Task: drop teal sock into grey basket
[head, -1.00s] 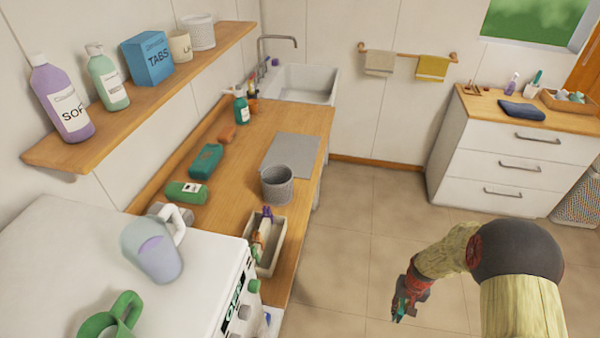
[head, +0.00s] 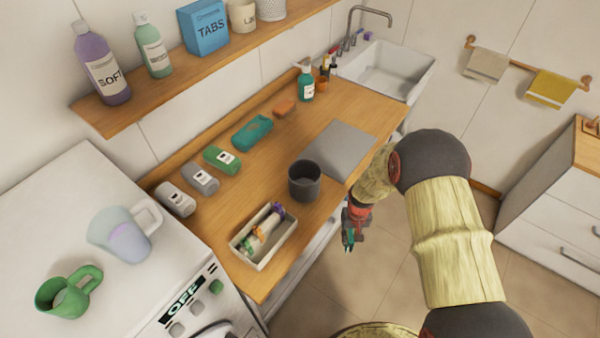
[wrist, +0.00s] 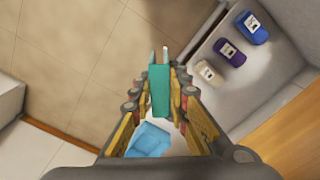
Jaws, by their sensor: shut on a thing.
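The teal sock (wrist: 160,88) is pinched upright between the fingers of my gripper (wrist: 161,78) in the wrist view. In the head view, my gripper (head: 352,228) hangs beside the wooden counter's right edge, with a small bit of teal (head: 347,242) showing at its tips. The grey basket (head: 304,182) stands on the counter, to the left of my gripper in the picture and apart from it. Its round mouth faces up. The wrist view does not show the basket.
A tray of tubes and bottles (head: 243,246) sits in front of the basket, and a grey mat (head: 342,148) lies behind it. Packs line the wall side. In the wrist view, a light blue thing (wrist: 150,140) and several containers (wrist: 231,53) are below.

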